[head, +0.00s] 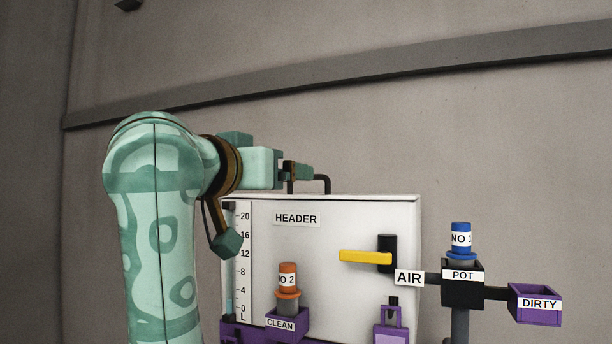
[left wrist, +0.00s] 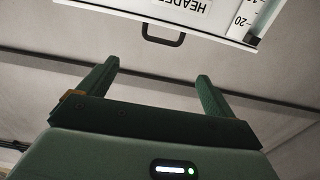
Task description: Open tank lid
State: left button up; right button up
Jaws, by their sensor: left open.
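The tank (head: 330,215) is a white box marked HEADER, with a level scale on its left. A black loop handle (head: 328,184) stands up from the lid (head: 385,197) at its top; the lid looks shut. The handle also shows whole in the left wrist view (left wrist: 163,42). My left gripper (head: 305,172) is at the tank's top edge, overlapping the handle in the head view. In the left wrist view its two fingers (left wrist: 158,70) are apart and empty, with the handle beyond the fingertips, roughly between them. My right gripper is not in view.
A yellow lever (head: 365,257) sticks out from the tank front. An orange-capped NO 2 bottle (head: 288,280) stands in the purple CLEAN holder (head: 287,323). At right are a blue NO 1 bottle (head: 461,236), a black POT block (head: 462,292) and a purple DIRTY box (head: 535,312). Space above the tank is clear.

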pick_arm(q)
jog(key=p+x, duration=0.5)
jog(key=x, duration=0.8)
jog(key=shift+w+p, duration=0.2)
jog(key=shift+p, duration=0.15)
jog(key=shift+w+d+f, duration=0.15)
jog(key=shift+w, duration=0.5)
